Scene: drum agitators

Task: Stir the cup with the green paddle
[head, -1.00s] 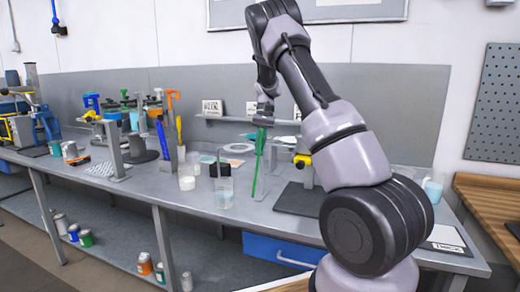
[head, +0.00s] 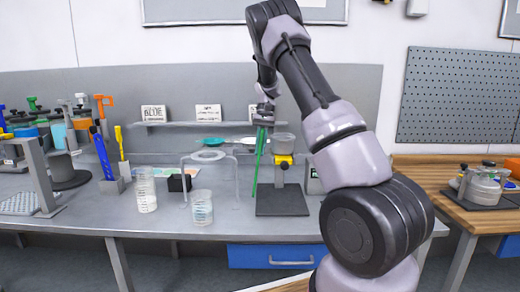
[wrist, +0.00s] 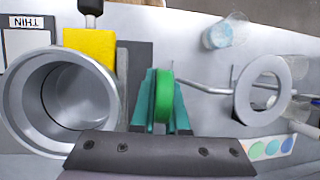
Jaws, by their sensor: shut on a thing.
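My gripper (head: 264,118) is shut on the green paddle (head: 256,165), which hangs down upright above the bench. In the wrist view the paddle's green top (wrist: 163,92) sits between my teal finger pads. In the wrist view this cup (wrist: 22,112) is wide open at left and apart from the paddle. Another clear cup (head: 202,208) stands on the bench front.
A wire stand with a ring (head: 208,156) is left of the paddle. A taller clear container (head: 146,190) and a black block (head: 179,183) stand further left. A dark mat (head: 282,202) lies under the clamp. Upright blue (head: 103,155) and yellow (head: 119,142) tools stand at left.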

